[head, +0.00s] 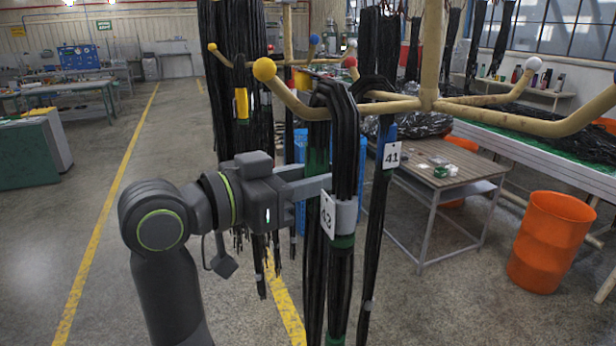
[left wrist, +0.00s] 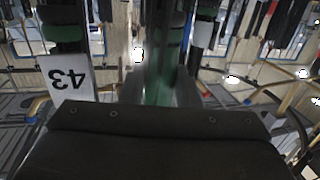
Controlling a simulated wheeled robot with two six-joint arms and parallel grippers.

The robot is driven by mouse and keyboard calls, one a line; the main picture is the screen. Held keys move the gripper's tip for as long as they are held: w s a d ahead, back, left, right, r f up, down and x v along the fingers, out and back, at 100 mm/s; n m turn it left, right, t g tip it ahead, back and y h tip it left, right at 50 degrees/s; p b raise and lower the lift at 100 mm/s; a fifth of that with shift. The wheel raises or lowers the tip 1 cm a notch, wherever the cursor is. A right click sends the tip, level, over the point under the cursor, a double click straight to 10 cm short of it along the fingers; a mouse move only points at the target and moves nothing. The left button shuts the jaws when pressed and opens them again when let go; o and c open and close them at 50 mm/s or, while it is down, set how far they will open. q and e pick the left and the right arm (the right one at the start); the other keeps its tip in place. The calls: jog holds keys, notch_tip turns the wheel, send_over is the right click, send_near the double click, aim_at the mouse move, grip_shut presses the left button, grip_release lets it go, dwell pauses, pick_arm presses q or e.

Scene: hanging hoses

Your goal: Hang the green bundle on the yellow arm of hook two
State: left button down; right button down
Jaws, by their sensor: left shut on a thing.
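The green bundle (head: 342,150), black hoses with green wraps, hangs upright beside the yellow-balled arm (head: 292,101) of the near tan hook stand (head: 430,50). Its looped top is above that arm and strands pass in front of it; I cannot tell whether the arm bears its weight. My left gripper (head: 322,187) comes from the left and is shut on the bundle below the arm. In the left wrist view a blurred green part (left wrist: 160,75) shows between the fingers. A white tag (head: 327,214), apparently 43, hangs at the bundle. My right gripper is not in view.
A blue-wrapped bundle (head: 388,150) with tag 41 hangs close to the right. Another black bundle with a yellow wrap (head: 241,103) hangs behind left. Other arms (head: 500,95) of the stand reach right. A small table (head: 445,170) and orange barrel (head: 548,240) stand behind. Left floor is clear.

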pick_arm(q)
jog(key=shift+r, duration=0.1)
jog(key=c, duration=1)
grip_release()
jog(key=shift+s, duration=0.15)
jog(key=b+v, duration=0.3)
jog(key=v, duration=1.4)
jog(key=shift+a, duration=0.2)
